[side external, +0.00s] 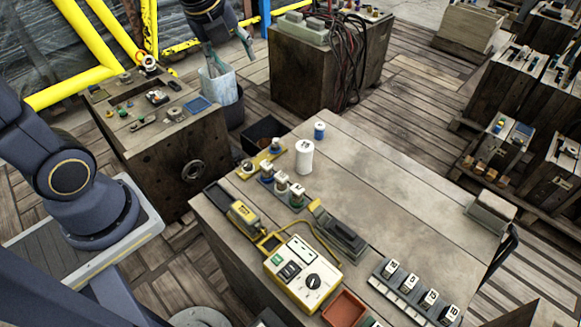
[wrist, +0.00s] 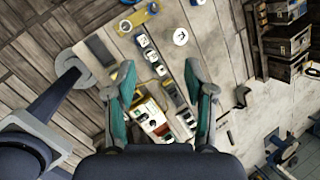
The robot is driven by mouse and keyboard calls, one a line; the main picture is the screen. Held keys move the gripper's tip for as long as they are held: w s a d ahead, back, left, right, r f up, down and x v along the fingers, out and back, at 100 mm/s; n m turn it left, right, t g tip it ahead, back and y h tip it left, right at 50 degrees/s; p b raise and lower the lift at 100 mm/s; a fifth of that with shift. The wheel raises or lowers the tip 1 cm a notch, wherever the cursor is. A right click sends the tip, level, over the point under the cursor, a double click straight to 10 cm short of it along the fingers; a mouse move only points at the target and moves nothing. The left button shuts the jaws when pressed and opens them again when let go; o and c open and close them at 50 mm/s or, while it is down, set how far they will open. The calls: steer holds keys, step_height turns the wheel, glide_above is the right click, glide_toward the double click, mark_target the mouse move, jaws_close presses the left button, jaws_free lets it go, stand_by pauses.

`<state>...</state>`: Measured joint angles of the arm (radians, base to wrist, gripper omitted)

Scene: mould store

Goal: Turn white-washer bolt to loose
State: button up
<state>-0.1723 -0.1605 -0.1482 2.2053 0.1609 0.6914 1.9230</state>
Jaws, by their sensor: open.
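My gripper (side external: 230,64) hangs at the top of the side view, its fingers apart and empty. In the wrist view my gripper (wrist: 162,97) is open, its teal fingers spread wide high above the wooden bench (wrist: 215,60). A row of small bolt-like fittings with pale tops stands on the bench: one near the yellow plate (side external: 266,172), a middle one (side external: 281,184) and a front one (side external: 297,196). The row also shows in the wrist view (wrist: 150,56). I cannot tell which fitting carries the white washer. My gripper touches none of them.
A white cylinder (side external: 304,157) and a blue one (side external: 319,130) stand behind the row. A yellow plate (side external: 244,172) with knobs lies at its far end. A yellow-edged control box (side external: 303,275), a dark block (side external: 340,235) and an orange tray (side external: 345,309) are nearer. The bench's right part is mostly clear.

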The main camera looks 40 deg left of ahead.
steer(key=w+a+f+m+g, duration=0.2)
steer(key=w+a+f+m, duration=0.15)
steer(key=f, duration=0.55)
steer(key=g+h, duration=0.2)
steer(key=g, duration=0.1)
glide_toward(248, 164)
steer(key=shift+m, duration=0.25)
step_height(248, 164, down, 9)
steer(key=shift+s+f, duration=0.1)
steer(key=shift+c, duration=0.2)
jaws_close()
